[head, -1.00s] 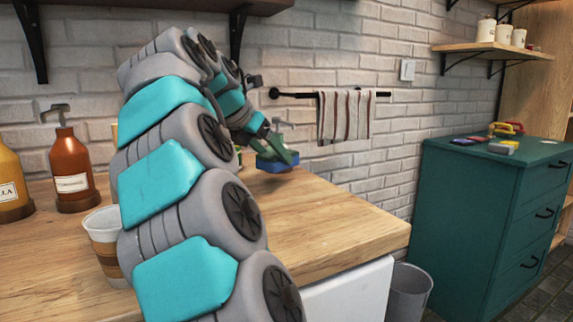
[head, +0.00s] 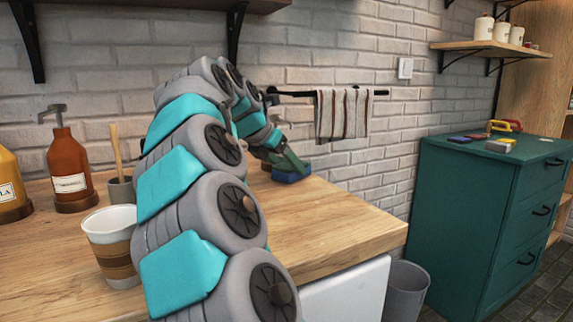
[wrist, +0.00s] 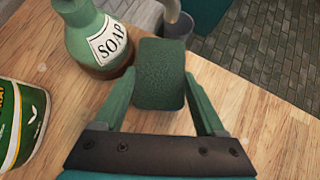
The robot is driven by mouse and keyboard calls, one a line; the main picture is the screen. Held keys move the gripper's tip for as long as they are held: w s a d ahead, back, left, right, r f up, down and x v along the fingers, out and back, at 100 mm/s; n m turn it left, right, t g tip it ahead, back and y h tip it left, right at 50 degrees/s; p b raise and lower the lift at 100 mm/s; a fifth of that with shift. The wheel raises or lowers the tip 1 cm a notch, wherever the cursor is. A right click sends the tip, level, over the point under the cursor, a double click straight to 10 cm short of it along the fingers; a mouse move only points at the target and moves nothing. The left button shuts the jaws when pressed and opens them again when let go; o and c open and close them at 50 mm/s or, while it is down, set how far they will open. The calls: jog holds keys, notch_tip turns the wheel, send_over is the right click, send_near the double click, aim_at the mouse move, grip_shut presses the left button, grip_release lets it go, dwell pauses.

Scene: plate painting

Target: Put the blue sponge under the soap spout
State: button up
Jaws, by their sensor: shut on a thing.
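The sponge (head: 292,176) shows blue in the head view, at the far end of the wooden counter. In the wrist view its upper face (wrist: 160,80) looks dark green. My gripper (head: 288,161) is shut on it, with one green finger on each side. The sponge is at or just above the counter; I cannot tell whether it touches. The green soap bottle (wrist: 88,38), labelled SOAP, stands just left of the sponge in the wrist view. A pale spout (wrist: 172,10) shows beyond the sponge at the top. The bottle is hidden behind my arm in the head view.
A can with a green label (wrist: 20,118) stands left of my gripper in the wrist view. A paper cup (head: 112,245), an orange-brown bottle (head: 70,170) and a yellow bottle (head: 10,185) stand on the counter (head: 330,225) at left. The counter's right part is clear.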

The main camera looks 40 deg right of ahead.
jog(key=o, duration=1.1)
jog(key=shift+f, duration=0.1)
jog(key=shift+o, duration=0.2)
jog(key=v, duration=1.2)
